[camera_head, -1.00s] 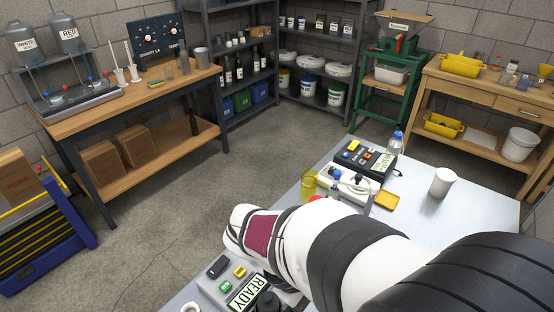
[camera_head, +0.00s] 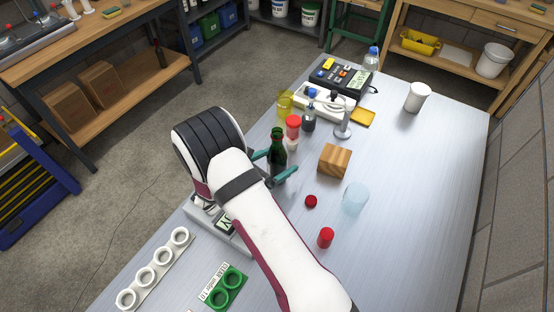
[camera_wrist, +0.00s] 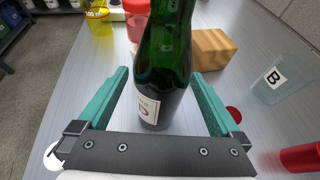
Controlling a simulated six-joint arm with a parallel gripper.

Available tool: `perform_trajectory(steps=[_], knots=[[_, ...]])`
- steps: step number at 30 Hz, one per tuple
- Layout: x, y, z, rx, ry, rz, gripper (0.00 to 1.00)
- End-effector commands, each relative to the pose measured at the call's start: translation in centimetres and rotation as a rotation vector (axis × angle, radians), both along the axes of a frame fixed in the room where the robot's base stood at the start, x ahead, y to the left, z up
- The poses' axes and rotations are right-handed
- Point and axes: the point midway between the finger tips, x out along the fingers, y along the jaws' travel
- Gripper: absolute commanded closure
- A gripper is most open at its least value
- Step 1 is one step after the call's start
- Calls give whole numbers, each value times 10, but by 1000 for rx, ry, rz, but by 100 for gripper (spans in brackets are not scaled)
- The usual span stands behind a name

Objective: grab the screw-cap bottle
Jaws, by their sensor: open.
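A dark green glass bottle (camera_head: 277,147) with a pale label stands upright on the metal table. In the wrist view, the same bottle (camera_wrist: 165,65) stands between the two teal fingers, with its top cut off by the frame; I cannot tell whether it has a screw cap. My gripper (camera_head: 276,163) is open around its body, and I cannot tell whether either finger touches it. A small dark bottle with a blue cap (camera_head: 309,120) and a clear bottle with a blue cap (camera_head: 371,60) stand farther back.
A wooden block (camera_head: 334,160), a red cap (camera_head: 311,201), a red cylinder (camera_head: 325,237) and a clear cup (camera_head: 355,198) are right of the gripper. A red-topped container (camera_head: 293,125) stands just behind the bottle. The table's right side is mostly clear.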

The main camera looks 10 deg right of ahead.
Motion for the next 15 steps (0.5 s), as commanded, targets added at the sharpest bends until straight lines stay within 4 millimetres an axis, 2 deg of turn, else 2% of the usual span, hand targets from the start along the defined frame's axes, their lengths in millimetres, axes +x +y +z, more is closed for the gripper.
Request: perform_trajectory(steps=[1, 4, 11, 15], knots=[[5, -9, -4, 0, 2, -3, 0], [13, -20, -10, 0, 0, -2, 0], [15, -22, -11, 0, 0, 0, 0], [15, -22, -11, 1, 0, 0, 22]])
